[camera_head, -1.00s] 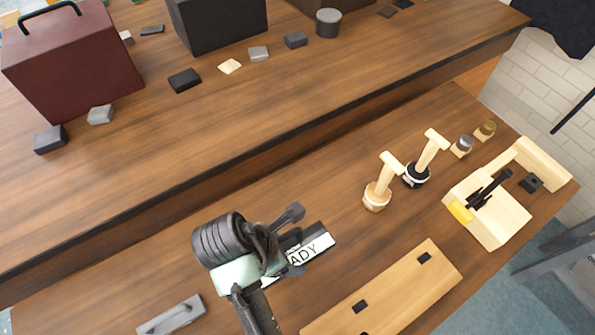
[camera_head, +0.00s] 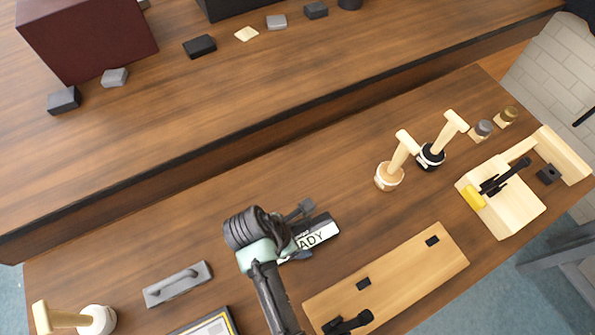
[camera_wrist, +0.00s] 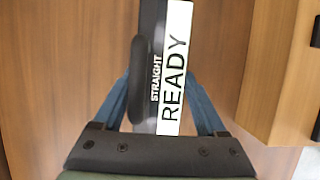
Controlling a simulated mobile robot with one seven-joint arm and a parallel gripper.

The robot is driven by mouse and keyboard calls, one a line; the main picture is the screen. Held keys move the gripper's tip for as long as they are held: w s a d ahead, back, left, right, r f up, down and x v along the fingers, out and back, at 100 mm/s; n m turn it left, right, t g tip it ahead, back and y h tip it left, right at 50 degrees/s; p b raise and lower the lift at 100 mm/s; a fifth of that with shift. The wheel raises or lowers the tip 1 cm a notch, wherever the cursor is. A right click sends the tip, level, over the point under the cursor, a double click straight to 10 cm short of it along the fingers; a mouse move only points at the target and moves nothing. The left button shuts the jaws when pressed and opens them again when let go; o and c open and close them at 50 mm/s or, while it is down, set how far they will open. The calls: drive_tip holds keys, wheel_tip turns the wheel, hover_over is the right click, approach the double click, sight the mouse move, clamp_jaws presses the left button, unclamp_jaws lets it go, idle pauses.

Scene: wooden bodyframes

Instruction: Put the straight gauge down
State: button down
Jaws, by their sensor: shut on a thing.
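The straight gauge is a dark bar with a white label (camera_head: 318,234) reading READY in part. It lies low over the front bench in the head view. In the wrist view its label (camera_wrist: 173,75) reads STRAIGHT and READY, and the bar runs upright through the picture. My gripper (camera_wrist: 163,95) is shut on the gauge, with a blue finger on each side of it. In the head view my gripper (camera_head: 302,238) is partly hidden by my wrist. I cannot tell whether the gauge touches the bench top.
A wooden board (camera_head: 405,270) with black blocks lies right of the gauge. A grey handled tool (camera_head: 178,284) and a framed panel (camera_head: 207,325) lie left. Two wooden mallets (camera_head: 389,177) (camera_head: 431,155) and a wooden fixture (camera_head: 512,205) stand right. Bare bench lies behind the gauge.

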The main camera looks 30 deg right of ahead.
unclamp_jaws()
drive_tip(key=shift+f, duration=0.1)
drive_tip(key=p+v, duration=0.1)
drive_tip(key=v, duration=1.1)
drive_tip(key=w+a+r+m+t+y, duration=0.15)
drive_tip(key=w+r+m+t, duration=0.45)
drive_tip(key=w+r, duration=0.7)
drive_tip(key=w+a+r+m+t, duration=0.1)
drive_tip(key=w+r+m+t, duration=0.2)
drive_tip(key=r, duration=0.5)
drive_tip(key=w+a+r+t, duration=0.1)
drive_tip(key=w+r+t, duration=0.2)
drive_tip(key=r+t, duration=0.35)
wheel_tip(320, 180, up, 18)
drive_tip(key=s+a+m+t+y, duration=0.1)
drive_tip(key=m+t, duration=0.3)
drive_tip(key=s+r+m+t+y, duration=0.1)
drive_tip(key=s+r+t, duration=0.3)
drive_tip(key=r, duration=0.5)
drive_tip(key=s+a+r+m+t+y, duration=0.1)
drive_tip(key=s+r+m+t, duration=0.2)
drive_tip(key=s+r, duration=0.5)
drive_tip(key=shift+a+r+m+t, duration=0.2)
drive_tip(key=shift+r+m+t, duration=0.2)
drive_tip(key=shift+m, duration=0.3)
